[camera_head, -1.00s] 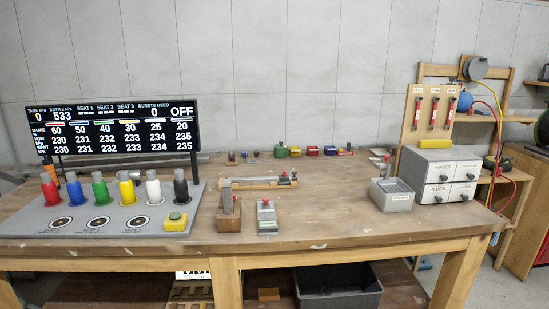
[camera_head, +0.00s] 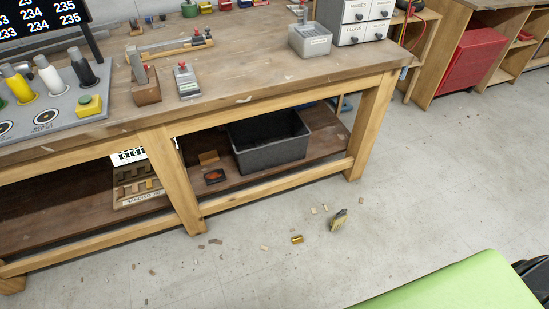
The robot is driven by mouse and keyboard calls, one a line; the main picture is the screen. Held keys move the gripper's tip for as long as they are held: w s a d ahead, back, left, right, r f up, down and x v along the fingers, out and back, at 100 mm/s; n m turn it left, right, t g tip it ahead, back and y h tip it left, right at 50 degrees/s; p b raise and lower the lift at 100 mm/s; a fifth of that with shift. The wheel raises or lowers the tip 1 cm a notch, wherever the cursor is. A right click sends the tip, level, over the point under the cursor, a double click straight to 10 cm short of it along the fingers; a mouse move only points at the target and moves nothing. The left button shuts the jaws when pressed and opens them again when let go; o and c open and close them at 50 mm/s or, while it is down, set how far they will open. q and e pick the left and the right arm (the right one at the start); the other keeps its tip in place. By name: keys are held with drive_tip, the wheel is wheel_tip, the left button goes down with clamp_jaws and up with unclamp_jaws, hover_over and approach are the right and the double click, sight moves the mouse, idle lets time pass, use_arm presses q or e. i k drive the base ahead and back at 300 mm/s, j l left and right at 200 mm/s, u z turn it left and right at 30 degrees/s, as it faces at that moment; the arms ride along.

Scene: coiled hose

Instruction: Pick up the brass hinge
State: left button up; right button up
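A small shiny gold-yellow piece (camera_head: 297,239) lies on the grey floor in front of the workbench; it looks like the brass hinge, but it is too small to make out leaves or a pin. A yellowish brush-like object (camera_head: 338,220) lies to its right, apart from it. Neither of my grippers shows in the head view.
The workbench (camera_head: 250,95) stands behind, with a black bin (camera_head: 268,142) on its lower shelf. Its front leg (camera_head: 172,180) is left of the gold piece. Wood scraps litter the floor. A green padded surface (camera_head: 455,285) fills the lower right. Floor to the right is clear.

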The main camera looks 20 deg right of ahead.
sight(296, 239)
drive_tip(key=k+z, duration=0.1)
drive_tip(key=z, duration=0.8)
